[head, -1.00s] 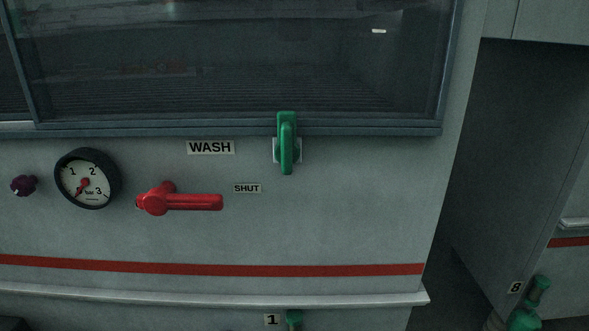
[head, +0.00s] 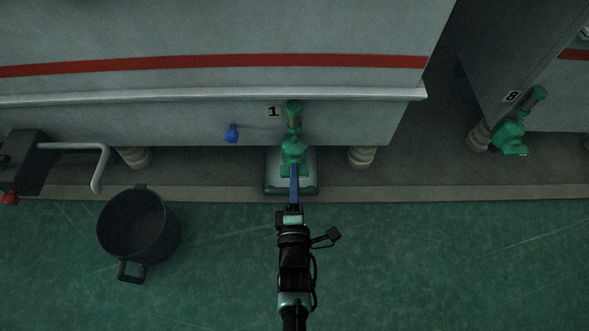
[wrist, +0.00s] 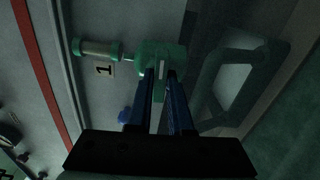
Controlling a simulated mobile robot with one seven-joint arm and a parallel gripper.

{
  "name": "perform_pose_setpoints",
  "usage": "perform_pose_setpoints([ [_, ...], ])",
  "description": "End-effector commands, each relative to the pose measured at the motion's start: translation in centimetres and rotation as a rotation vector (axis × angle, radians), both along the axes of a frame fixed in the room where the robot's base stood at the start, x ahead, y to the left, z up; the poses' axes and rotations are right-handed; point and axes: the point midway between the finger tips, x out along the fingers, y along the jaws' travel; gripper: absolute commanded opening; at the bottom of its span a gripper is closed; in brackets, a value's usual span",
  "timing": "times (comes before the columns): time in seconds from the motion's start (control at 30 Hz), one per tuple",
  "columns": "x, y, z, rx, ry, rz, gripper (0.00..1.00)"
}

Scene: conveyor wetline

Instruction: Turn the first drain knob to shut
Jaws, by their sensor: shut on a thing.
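The first drain valve is a green fitting (head: 293,148) below the machine front, beside a label marked 1 (head: 273,112). It hangs under a short pipe. In the wrist view its green knob (wrist: 158,53) carries a white stripe, and the label 1 (wrist: 104,70) is at its left. My gripper (head: 294,170) reaches the valve from the front with its blue fingers. In the wrist view the fingers (wrist: 162,75) are shut on the knob, one on each side. The fingertips hide part of the knob. No shut mark is readable near it.
A green-framed floor drain (head: 306,188) lies under the valve. A small blue knob (head: 232,132) is to the left. A dark pot (head: 138,226) stands on the green floor at left, near a bent grey pipe (head: 75,147). Another green valve, marked 8 (head: 512,97), is at right.

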Motion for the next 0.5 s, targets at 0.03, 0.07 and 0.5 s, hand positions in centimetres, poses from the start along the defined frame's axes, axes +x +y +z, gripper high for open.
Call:
perform_pose_setpoints([
  [0.03,-0.03,0.06,-0.01,0.033,0.000,0.001,0.00],
  [0.07,-0.03,0.05,-0.01,0.044,0.000,0.001,0.20],
  [0.5,-0.07,0.00,0.00,0.036,0.000,0.000,0.49],
])
